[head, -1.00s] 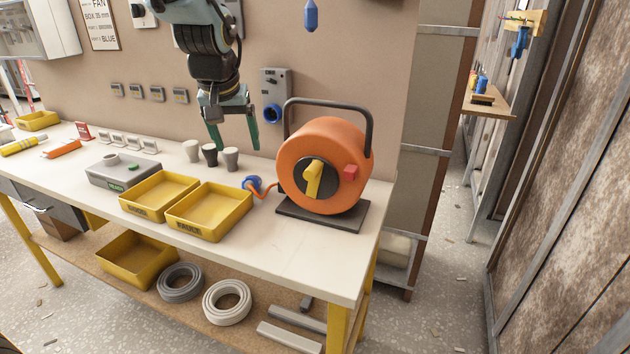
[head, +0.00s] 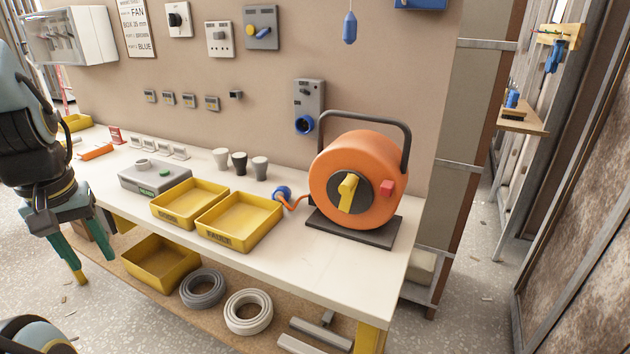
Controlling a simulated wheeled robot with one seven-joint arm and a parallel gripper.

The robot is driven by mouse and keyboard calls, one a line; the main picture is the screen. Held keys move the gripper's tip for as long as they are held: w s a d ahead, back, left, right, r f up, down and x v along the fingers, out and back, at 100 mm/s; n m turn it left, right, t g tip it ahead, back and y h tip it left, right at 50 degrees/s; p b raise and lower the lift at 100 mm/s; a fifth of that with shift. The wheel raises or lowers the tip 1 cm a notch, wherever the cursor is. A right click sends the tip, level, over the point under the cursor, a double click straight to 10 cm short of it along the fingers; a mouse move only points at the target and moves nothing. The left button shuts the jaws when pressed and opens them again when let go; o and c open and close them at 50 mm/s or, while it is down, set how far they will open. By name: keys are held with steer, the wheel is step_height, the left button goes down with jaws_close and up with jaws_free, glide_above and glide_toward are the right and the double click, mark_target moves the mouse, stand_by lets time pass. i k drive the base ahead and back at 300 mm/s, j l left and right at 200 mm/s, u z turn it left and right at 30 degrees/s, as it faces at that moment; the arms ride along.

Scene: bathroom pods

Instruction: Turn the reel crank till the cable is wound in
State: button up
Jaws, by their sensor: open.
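The orange cable reel (head: 355,165) stands upright on a dark base plate at the right end of the workbench, under a black carry handle. A short orange cable (head: 297,203) still shows outside the drum, ending in a blue plug (head: 283,193) on the bench beside the reel. My gripper (head: 95,262) is open and empty at the far left, pointing down in front of the bench, well away from the reel.
Yellow trays (head: 238,221) and a grey box (head: 155,176) are left of the reel, with several cups (head: 239,162) behind. A wall socket box (head: 308,105) is behind the reel. The bench front (head: 300,255) before the reel is clear. Cable coils (head: 248,311) lie on the lower shelf.

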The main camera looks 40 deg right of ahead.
mark_target(348, 190)
steer(key=i+j, duration=0.5)
steer(key=i, duration=0.15)
steer(key=i+j+z, duration=0.1)
steer(key=i+j, duration=0.4)
steer(key=i, duration=0.2)
steer(key=i+j+z, duration=0.1)
steer(key=z, duration=1.1)
steer(key=l, duration=0.15)
